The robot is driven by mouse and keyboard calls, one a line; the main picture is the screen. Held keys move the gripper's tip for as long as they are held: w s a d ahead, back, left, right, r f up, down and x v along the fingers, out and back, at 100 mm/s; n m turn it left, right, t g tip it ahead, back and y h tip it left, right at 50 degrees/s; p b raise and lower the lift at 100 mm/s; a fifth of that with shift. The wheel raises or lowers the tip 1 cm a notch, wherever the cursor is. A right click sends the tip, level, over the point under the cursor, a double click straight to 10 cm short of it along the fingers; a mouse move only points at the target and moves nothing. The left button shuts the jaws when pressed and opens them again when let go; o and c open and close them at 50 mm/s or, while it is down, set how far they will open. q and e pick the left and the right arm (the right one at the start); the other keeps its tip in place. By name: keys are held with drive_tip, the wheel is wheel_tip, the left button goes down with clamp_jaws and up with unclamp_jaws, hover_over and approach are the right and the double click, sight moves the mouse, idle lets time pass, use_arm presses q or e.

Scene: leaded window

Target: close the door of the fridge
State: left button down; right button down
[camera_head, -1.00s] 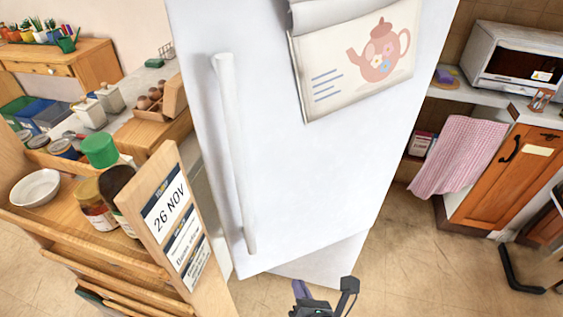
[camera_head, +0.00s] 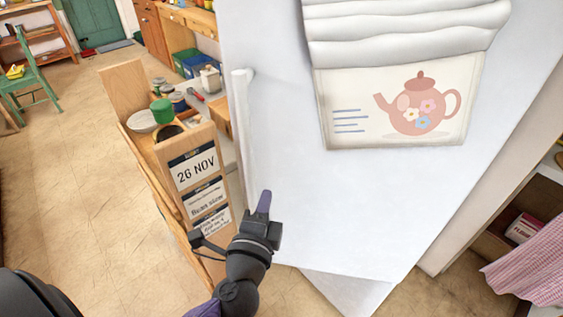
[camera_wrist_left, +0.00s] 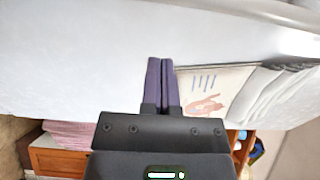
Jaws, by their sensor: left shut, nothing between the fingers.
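The white fridge door (camera_head: 370,205) fills the middle and right of the head view. A long white vertical handle (camera_head: 243,130) runs down its left side. A towel with a teapot picture (camera_head: 345,125) hangs on its front. The door's lower edge stands out over a white lower part (camera_head: 345,290); how far it is ajar is hard to tell. My left gripper (camera_head: 264,203) is shut and empty in front of the door's lower left part, right of the handle. Its closed fingers (camera_wrist_left: 160,85) point at the white surface in the wrist view; contact is unclear. My right gripper is out of view.
A wooden rack with labels (camera_head: 205,180) stands close left of the handle, holding a bowl and jars. A pink checked cloth (camera_head: 535,265) hangs at lower right. The floor (camera_head: 90,180) at left is clear.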

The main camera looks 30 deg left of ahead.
sight(279, 157)
use_arm(q)
drive_tip(key=x, duration=0.9)
drive_tip(key=shift+w+a+p, duration=0.1)
drive_tip(key=shift+w+p, duration=0.15)
drive_tip(key=shift+p, duration=0.1)
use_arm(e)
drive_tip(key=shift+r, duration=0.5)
